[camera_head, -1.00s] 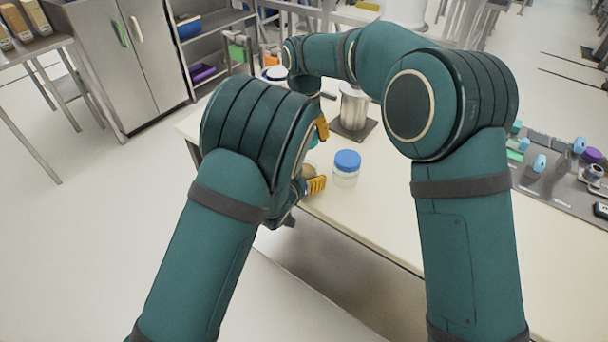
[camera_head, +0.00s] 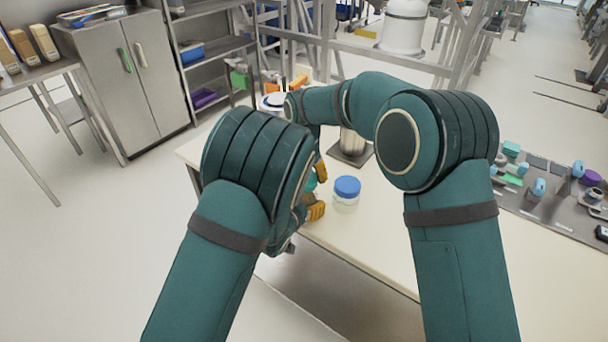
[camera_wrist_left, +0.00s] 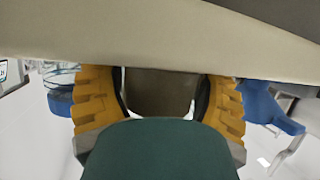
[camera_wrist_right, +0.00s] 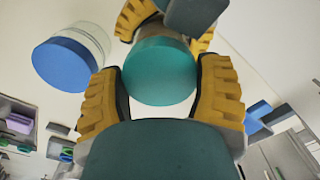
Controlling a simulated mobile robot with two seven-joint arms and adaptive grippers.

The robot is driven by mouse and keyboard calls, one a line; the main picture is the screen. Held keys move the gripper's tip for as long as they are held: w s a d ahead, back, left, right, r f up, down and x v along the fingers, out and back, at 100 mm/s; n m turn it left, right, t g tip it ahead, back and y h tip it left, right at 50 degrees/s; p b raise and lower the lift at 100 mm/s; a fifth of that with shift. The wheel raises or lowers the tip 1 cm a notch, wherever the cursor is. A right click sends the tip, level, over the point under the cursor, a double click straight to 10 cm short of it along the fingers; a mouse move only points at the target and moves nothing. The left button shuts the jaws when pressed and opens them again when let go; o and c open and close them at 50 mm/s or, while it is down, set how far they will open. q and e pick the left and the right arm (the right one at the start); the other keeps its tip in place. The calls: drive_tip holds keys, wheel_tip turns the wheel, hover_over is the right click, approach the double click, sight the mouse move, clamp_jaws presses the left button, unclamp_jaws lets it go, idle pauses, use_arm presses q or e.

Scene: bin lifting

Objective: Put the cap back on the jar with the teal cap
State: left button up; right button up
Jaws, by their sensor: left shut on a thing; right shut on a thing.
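The teal cap (camera_wrist_right: 160,78) sits between the two yellow fingers of my right gripper (camera_wrist_right: 162,92), which is shut on it; a sliver of it also shows in the head view (camera_head: 311,182). My left gripper (camera_head: 317,191) is shut on the jar (camera_wrist_left: 160,92), one finger on each side, near the table edge. In the right wrist view, the jar lies directly behind the cap, between the left fingers. I cannot tell whether the cap is seated or just touching the rim. In the head view, my left arm hides most of the jar and the right gripper.
A second jar with a blue cap (camera_head: 346,192) stands on the cream table (camera_head: 375,238), close to the right of my left gripper. A metal pot (camera_head: 352,140) stands behind on a dark plate. A grey mat (camera_head: 560,218) with small parts lies at the right.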

idle(0.3)
drive_tip(key=shift+f, duration=0.85)
drive_tip(key=shift+f, duration=0.65)
drive_tip(key=o, duration=0.9)
wheel_tip(320, 180, up, 12)
drive_tip(key=shift+r, duration=0.1)
use_arm(q)
drive_tip(key=o, duration=1.2)
drive_tip(key=shift+o, duration=0.2)
